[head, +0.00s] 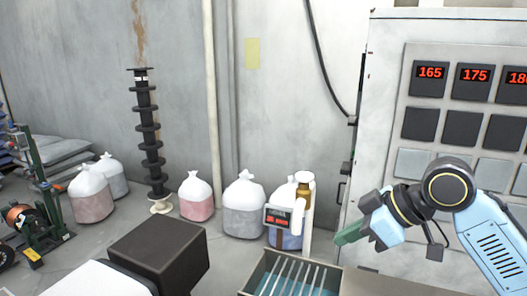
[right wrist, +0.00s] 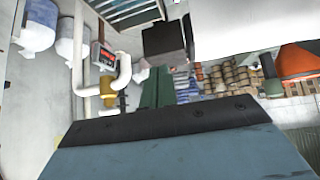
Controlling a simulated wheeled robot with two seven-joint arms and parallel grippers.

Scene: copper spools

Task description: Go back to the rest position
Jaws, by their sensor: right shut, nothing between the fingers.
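My right gripper (head: 350,234) shows in the head view, at the end of my blue and black arm at the right. Its green fingers are together, with nothing between them. They point left, in front of the grey control cabinet and to the right of a white pipe with a red display. The right wrist view shows the green fingers (right wrist: 158,88) too, closed and empty. My left gripper is not seen in either view. Several copper-coloured spools (right wrist: 232,76) show small and far off in the right wrist view.
The control cabinet (head: 385,110) with red number displays stands behind my right arm. A slatted trough (head: 250,284) with blue liquid is below the gripper. The white pipe's display (head: 278,217) is close by. Sacks (head: 243,208) line the wall. An orange object (right wrist: 298,62) shows in the wrist view.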

